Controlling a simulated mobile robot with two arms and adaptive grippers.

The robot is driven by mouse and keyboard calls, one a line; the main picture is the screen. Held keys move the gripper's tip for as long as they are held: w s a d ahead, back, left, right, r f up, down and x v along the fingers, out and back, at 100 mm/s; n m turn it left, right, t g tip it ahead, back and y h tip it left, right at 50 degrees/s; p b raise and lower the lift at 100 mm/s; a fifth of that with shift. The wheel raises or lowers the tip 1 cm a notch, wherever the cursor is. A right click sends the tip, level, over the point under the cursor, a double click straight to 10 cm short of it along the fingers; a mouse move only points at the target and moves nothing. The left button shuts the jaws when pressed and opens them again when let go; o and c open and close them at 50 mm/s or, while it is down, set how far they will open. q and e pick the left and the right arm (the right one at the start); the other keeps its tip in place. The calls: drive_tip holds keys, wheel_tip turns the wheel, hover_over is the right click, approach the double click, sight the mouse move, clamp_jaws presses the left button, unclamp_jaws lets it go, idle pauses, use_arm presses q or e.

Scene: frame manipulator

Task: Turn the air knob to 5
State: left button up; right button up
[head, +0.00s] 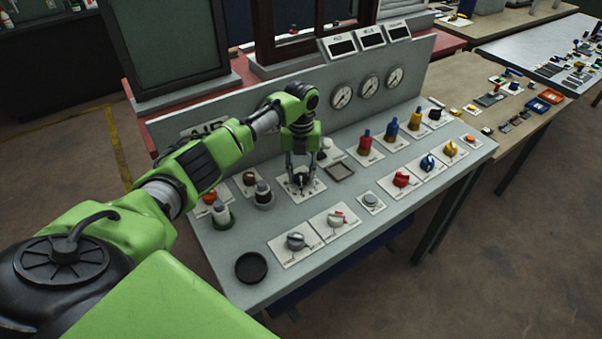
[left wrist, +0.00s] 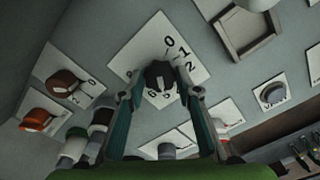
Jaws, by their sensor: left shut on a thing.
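A black knob (left wrist: 159,75) sits on a white square plate (left wrist: 138,50) printed with digits; 0, 1 and 2 are readable in the left wrist view, the others partly covered. In the head view the plate (head: 316,187) lies on the grey console below a partly hidden sign (head: 205,128) that seems to read AIR. My left gripper (head: 301,178) points down at the knob, its fingers closed on both sides of it; they also show in the left wrist view (left wrist: 160,88). The knob's setting cannot be told. My right gripper is not in view.
The console (head: 235,255) is crowded. A white-topped knob (head: 325,147) and a square recess (head: 341,172) are right of the plate; a dark-capped control (head: 263,194) is left. Gauges (head: 370,88) line the back panel.

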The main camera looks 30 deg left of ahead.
sight(301, 177)
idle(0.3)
use_arm(q)
drive_tip(key=o, duration=1.1)
wheel_tip(301, 177, up, 12)
drive_tip(key=shift+r, duration=0.1)
